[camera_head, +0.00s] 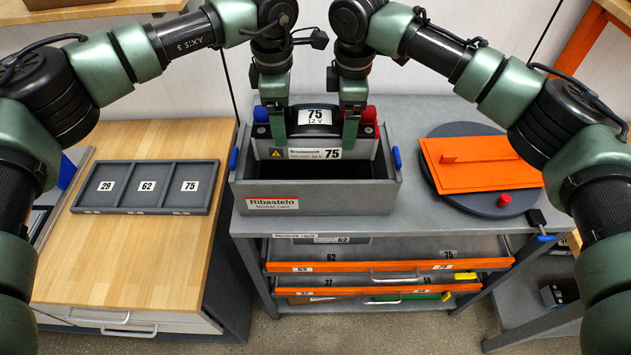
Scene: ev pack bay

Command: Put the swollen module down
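The swollen module (306,152) is a dark and grey block with a bulged black top, labels reading 75 and 12 V, a blue terminal cap at left and a red one at right. It is upright inside the grey case (266,203) labelled Ribastelo, its top above the rim.
A grey tray (147,209) with empty compartments marked 29, 62 and 75 lies on the wooden bench (137,262) at left. On the grey table's right, an orange plate (483,165) and a red cap (503,200) rest on a dark round turntable (463,203). Orange-edged drawers (391,265) are below.

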